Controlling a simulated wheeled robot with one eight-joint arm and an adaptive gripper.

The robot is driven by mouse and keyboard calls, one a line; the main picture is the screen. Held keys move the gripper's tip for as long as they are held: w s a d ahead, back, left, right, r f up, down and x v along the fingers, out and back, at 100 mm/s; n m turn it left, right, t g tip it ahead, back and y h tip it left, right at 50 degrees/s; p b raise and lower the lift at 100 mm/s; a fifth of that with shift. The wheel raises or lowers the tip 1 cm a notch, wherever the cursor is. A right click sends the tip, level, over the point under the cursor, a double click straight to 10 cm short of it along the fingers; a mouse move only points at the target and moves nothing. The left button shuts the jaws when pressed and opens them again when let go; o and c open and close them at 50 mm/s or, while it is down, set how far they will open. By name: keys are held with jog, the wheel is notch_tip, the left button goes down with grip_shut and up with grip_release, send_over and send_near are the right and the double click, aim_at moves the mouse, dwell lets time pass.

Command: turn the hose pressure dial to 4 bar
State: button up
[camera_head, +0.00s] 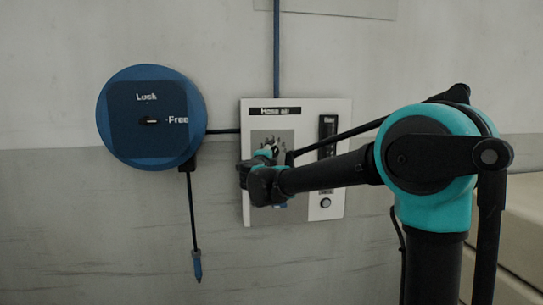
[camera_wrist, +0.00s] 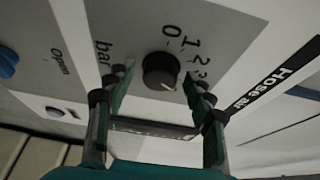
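The hose pressure dial is a round black knob (camera_wrist: 160,70) with a small white mark, on a grey plate of the "Hose air" panel (camera_head: 337,110). In the wrist view the mark points to the lower right. The figures 0, 1, 2 and part of a 3 curve around it, and "bar" stands to the left; further figures are hidden by a finger. My gripper (camera_wrist: 155,84) is open, with one fingertip on each side of the knob; I cannot tell whether they touch it. In the head view my gripper (camera_head: 268,158) covers most of the dial.
The panel also carries a dark upright gauge (camera_head: 328,128), a round button (camera_head: 325,202) and a blue handle (camera_wrist: 7,64) near "Open". A blue hose reel (camera_head: 150,90) marked Lock and Free hangs on the left, with a hose end (camera_head: 197,265) below. Wall between is mostly clear.

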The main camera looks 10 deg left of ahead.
jog(key=s+a, duration=0.1)
jog(key=s, duration=1.1)
jog(key=shift+a, duration=0.15)
jog(key=shift+w, duration=0.1)
